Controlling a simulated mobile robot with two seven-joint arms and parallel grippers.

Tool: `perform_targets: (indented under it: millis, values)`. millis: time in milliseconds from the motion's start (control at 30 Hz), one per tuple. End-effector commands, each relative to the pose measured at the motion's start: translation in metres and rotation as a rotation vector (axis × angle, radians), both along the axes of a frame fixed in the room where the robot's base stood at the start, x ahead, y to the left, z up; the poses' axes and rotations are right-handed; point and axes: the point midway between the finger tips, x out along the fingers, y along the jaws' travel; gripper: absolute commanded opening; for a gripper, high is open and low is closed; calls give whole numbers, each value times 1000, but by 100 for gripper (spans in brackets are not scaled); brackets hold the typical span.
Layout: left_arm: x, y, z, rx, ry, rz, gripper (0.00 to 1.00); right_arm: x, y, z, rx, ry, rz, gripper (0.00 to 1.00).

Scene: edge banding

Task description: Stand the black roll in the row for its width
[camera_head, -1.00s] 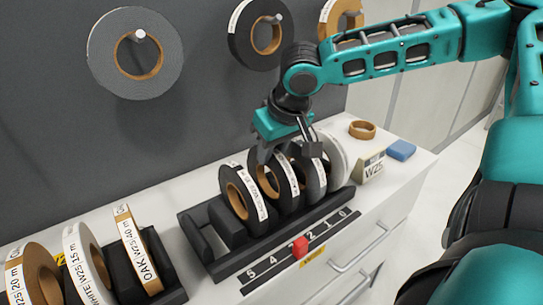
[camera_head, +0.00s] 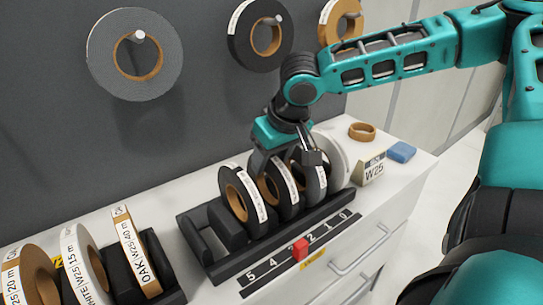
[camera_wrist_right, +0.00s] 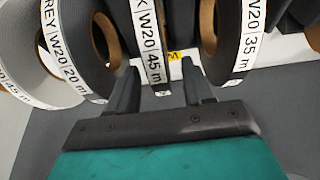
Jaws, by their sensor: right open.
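Several rolls stand upright in the black rack (camera_head: 205,262). A black roll (camera_head: 285,188), labelled W20 and 45 m in the wrist view (camera_wrist_right: 151,40), stands second from the left. My right gripper (camera_wrist_right: 160,85) is open, with one finger on each side of this roll; it also shows over the rack in the head view (camera_head: 286,155). Another black roll (camera_head: 236,200), W20 and 35 m (camera_wrist_right: 234,40), stands left of it in the head view. A grey W20 20 m roll (camera_head: 316,178) stands on its other side. My left gripper is out of view.
A white roll (camera_head: 338,160) ends the row. Slots at the rack's left are empty. A numbered strip (camera_head: 268,268) with a red marker (camera_head: 300,249) lies in front. W25 rolls (camera_head: 135,250) stand left.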

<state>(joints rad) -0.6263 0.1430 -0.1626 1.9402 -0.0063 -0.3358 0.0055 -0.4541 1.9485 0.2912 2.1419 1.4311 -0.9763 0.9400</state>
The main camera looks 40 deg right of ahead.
Motion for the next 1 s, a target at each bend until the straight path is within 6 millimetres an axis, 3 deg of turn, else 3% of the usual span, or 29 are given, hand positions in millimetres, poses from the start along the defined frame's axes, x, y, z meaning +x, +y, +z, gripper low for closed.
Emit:
perform_targets:
  millis: [233,700,1000]
  values:
    - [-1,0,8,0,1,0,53,-2,1,17,2,-5,0,51]
    - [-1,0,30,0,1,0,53,-32,4,90,2,-7,0,51]
    - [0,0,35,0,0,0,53,-44,5,115,1,-2,0,51]
